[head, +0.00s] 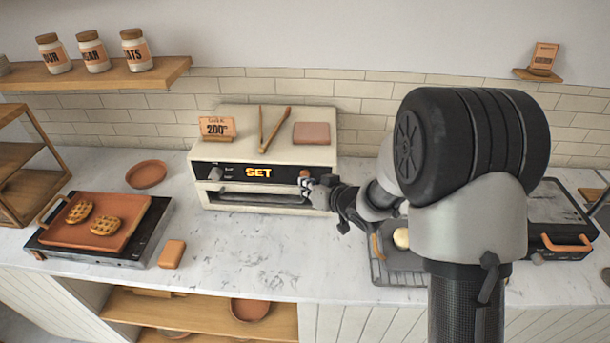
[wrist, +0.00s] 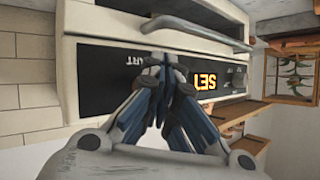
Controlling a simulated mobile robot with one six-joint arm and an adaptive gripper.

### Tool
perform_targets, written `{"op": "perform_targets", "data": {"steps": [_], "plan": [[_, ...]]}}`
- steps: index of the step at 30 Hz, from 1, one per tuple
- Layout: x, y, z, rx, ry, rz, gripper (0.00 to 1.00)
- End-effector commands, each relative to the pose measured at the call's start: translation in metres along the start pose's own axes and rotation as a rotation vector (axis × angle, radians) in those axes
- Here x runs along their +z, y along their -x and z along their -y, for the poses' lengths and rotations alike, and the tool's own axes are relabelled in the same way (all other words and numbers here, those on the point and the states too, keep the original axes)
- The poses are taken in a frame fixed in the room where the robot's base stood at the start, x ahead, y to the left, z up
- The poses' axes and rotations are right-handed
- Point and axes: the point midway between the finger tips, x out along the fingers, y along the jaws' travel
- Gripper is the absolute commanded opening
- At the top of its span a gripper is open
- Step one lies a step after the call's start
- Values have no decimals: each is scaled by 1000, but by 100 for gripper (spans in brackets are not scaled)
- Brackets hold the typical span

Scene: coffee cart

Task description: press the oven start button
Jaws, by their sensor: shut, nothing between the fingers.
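The oven (head: 265,125) is a cream box on the counter with a black front panel whose display (head: 258,172) reads "SET" in orange. A small reddish button (head: 304,174) sits at the right end of the panel. My gripper (head: 312,184) is shut and empty, with its tips right at that end of the panel. In the wrist view my gripper (wrist: 167,62) is in front of the panel beside the "START" lettering and covers the button. I cannot tell whether the tips touch it.
A sign reading "200" (head: 216,128), tongs (head: 272,126) and a reddish block (head: 311,133) are on top of the oven. A tray (head: 78,234) with two waffles lies at the left. A wire rack (head: 385,274) is at the right. The counter before the oven is clear.

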Motion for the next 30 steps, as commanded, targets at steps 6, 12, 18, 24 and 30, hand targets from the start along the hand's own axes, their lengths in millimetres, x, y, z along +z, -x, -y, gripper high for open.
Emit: {"op": "perform_targets", "data": {"steps": [6,12,18,24,30], "plan": [[-1,-1,-1,0,0,0,0],[-2,-2,-2,0,-1,1,0],[-3,-4,-3,0,-1,0,0],[-4,-5,-4,0,0,-1,0],[-4,-5,-4,0,0,-1,0]]}}
